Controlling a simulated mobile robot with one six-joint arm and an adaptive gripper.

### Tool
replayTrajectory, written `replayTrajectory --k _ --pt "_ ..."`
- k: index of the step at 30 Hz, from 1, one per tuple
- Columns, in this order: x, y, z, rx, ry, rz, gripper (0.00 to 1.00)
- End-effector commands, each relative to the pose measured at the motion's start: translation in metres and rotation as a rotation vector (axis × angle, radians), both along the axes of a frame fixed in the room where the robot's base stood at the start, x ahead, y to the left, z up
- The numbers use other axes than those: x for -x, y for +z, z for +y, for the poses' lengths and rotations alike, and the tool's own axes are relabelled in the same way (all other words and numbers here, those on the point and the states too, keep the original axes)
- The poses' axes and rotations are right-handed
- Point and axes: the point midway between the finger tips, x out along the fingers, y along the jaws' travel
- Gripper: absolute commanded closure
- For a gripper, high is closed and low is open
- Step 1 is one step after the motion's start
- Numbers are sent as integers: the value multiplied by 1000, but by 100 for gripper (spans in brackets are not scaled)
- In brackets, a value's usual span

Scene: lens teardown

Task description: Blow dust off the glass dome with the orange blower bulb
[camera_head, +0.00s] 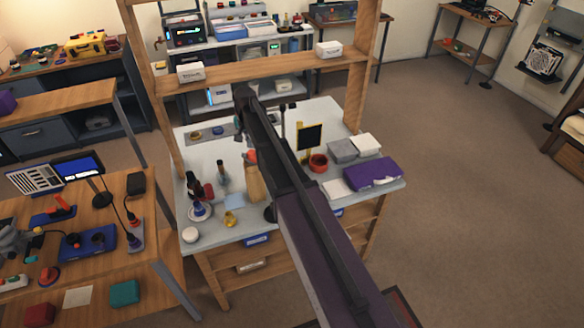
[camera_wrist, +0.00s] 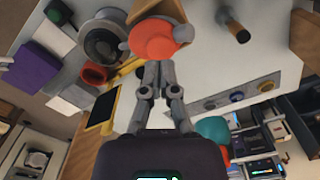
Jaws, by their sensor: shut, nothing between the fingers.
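A round grey-rimmed piece with a glassy centre (camera_wrist: 103,42), possibly the glass dome, lies left of the bulb in the wrist view. No dust can be made out.
The pale bench (camera_head: 215,170) has a wooden shelf frame over it. A red bowl (camera_head: 318,162), a black panel with yellow edging (camera_head: 310,138) and a purple box (camera_head: 372,174) stand at the right. Small bottles and a saucer (camera_head: 200,211) stand at the left.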

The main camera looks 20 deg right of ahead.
Motion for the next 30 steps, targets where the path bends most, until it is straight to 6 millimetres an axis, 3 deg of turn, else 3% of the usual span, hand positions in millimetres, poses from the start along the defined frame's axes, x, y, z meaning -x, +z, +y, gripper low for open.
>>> replayTrajectory --k 15,30 --pt "0 -1 0 0 0 0 100" --pt "0 -15 0 0 0 0 100"
